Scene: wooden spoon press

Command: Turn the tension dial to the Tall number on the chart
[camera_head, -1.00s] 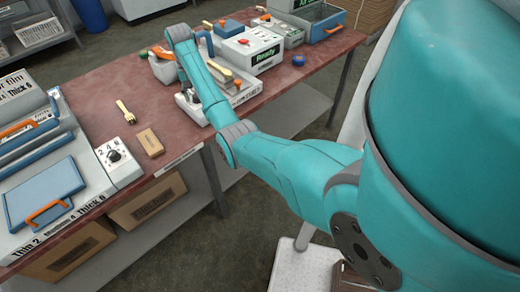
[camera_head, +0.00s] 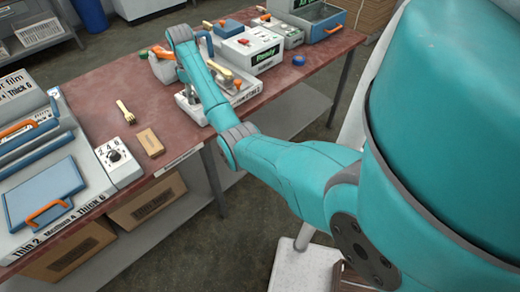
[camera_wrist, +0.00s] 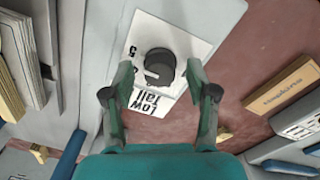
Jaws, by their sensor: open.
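In the wrist view a dark round dial (camera_wrist: 159,64) with a pale pointer mark sits on a white panel (camera_wrist: 188,45). The mark points to the lower left. A number 5 shows to its left; other numbers are partly hidden. The words Low and Tall are printed on the panel's lower-left part; the chart's numbers cannot be read clearly. My gripper (camera_wrist: 159,76) is open, with one finger on each side of the dial. I cannot tell whether either touches it. In the head view the press (camera_head: 190,108) stands under my arm, and its dial is hidden.
A grey box marked Ready (camera_head: 250,50) stands behind the press. Bare red tabletop (camera_head: 100,80) lies between the machines.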

